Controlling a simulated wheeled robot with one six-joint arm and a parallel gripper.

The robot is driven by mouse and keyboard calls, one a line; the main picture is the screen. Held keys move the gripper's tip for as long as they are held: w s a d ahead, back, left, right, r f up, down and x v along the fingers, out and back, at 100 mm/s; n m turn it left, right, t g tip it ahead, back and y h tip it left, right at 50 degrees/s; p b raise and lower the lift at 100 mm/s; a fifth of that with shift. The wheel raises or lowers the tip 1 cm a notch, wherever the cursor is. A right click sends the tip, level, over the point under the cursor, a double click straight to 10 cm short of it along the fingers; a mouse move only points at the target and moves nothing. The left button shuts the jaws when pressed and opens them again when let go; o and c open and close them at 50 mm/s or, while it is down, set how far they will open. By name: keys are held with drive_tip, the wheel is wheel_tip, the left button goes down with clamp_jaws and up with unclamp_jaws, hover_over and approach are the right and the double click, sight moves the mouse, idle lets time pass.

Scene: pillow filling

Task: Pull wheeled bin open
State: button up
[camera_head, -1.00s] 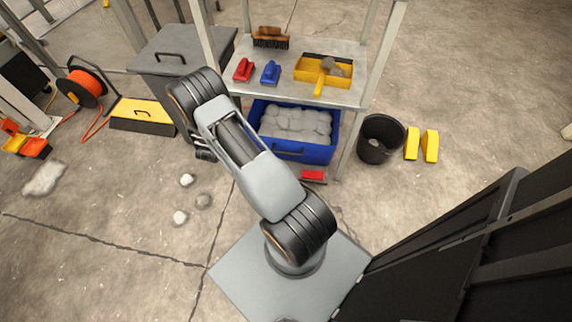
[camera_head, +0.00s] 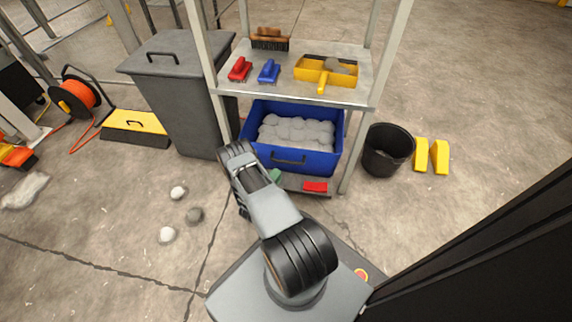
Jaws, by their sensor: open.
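A blue bin (camera_head: 262,150) full of white fluffy filling (camera_head: 297,131) sits in the lower level of the metal shelf, with a dark handle (camera_head: 288,160) on its front. A tall grey bin (camera_head: 185,105) with a closed lid and a black handle on top stands left of the shelf. My gripper (camera_head: 243,211) is a small dark shape, mostly hidden by my arm. It is open, low in front of the blue bin's left side and apart from the handle.
The shelf top (camera_head: 350,95) holds a red brush, a blue brush, a wooden brush and a yellow tray with a scoop. A black bucket (camera_head: 386,150) and yellow blocks (camera_head: 430,155) stand to the right. White clumps (camera_head: 178,193) lie on open floor at left.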

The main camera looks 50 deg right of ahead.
sight(286, 161)
drive_tip(key=b+x, duration=0.2)
drive_tip(key=x, duration=0.6)
clamp_jaws()
idle(0.5)
